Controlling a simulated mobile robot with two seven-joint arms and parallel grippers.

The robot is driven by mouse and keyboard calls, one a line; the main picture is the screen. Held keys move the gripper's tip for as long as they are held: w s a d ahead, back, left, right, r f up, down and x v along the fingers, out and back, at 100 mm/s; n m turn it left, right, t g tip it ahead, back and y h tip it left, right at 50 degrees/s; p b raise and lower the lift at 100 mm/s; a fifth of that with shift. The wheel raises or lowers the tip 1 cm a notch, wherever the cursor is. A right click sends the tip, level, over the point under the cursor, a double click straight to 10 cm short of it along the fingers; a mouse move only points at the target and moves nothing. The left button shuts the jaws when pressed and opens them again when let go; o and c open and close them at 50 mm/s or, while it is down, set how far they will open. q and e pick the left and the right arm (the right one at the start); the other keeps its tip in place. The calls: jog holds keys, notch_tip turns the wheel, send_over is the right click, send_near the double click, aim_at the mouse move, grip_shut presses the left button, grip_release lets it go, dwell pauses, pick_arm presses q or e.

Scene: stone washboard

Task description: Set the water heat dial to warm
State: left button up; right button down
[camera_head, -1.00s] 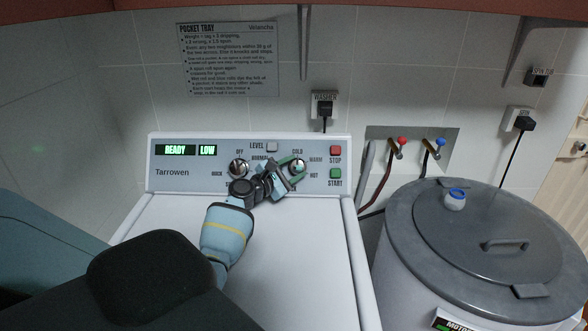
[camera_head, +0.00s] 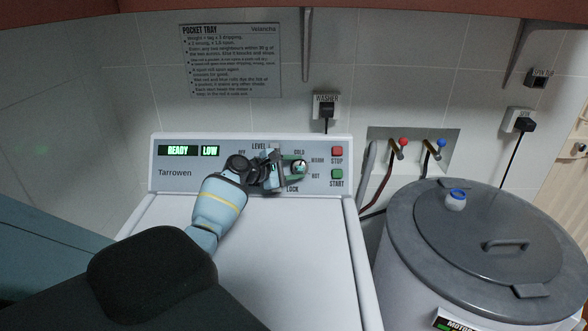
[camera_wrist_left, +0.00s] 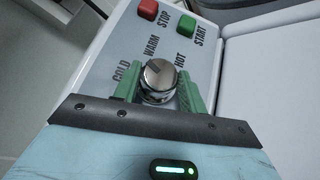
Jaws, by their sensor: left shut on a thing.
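The water heat dial (camera_wrist_left: 158,78) is a round silver knob on the washer's control panel. In the left wrist view, COLD is to its left, WARM just above it and HOT to its right. A dark mark on its face leans up and left, but I cannot tell exactly which label it meets. My left gripper (camera_wrist_left: 158,90) has its green fingers on either side of the dial and is shut on it. In the head view, the left gripper (camera_head: 298,171) reaches across the panel and partly covers the dial. My right gripper is out of view.
The red STOP button (camera_head: 337,151) and green START button (camera_head: 337,174) sit close to the right of the dial. My left arm hides the panel's other dial. A grey-lidded drum (camera_head: 416,215) stands to the right. The washer top (camera_head: 290,250) is clear.

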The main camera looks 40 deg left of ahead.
pick_arm(q)
jog(key=shift+w+a+r+m+g+h, duration=0.1)
jog(key=shift+m+g+h, duration=0.05)
jog(key=shift+m+g, duration=0.45)
jog(key=shift+a+r+m+g+h, duration=0.1)
jog(key=shift+m+g+h, duration=0.05)
jog(key=shift+m+g, duration=0.45)
jog(key=shift+w+d+m+g+b, duration=0.1)
jog(key=shift+m+g+b, duration=0.3)
jog(key=shift+m+g, duration=0.75)
jog(key=shift+r+m+g, duration=0.1)
jog(key=shift+m+g, duration=0.35)
jog(key=shift+g, duration=0.2)
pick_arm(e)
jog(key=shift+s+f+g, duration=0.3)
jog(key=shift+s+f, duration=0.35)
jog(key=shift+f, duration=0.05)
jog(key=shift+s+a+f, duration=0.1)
pick_arm(q)
jog(key=o, duration=1)
jog(key=shift+w+d, duration=0.1)
jog(key=shift+c, duration=0.2)
jog(key=shift+r, duration=0.1)
jog(key=p+v, duration=0.1)
jog(key=v, duration=0.5)
jog(key=shift+v, duration=0.9)
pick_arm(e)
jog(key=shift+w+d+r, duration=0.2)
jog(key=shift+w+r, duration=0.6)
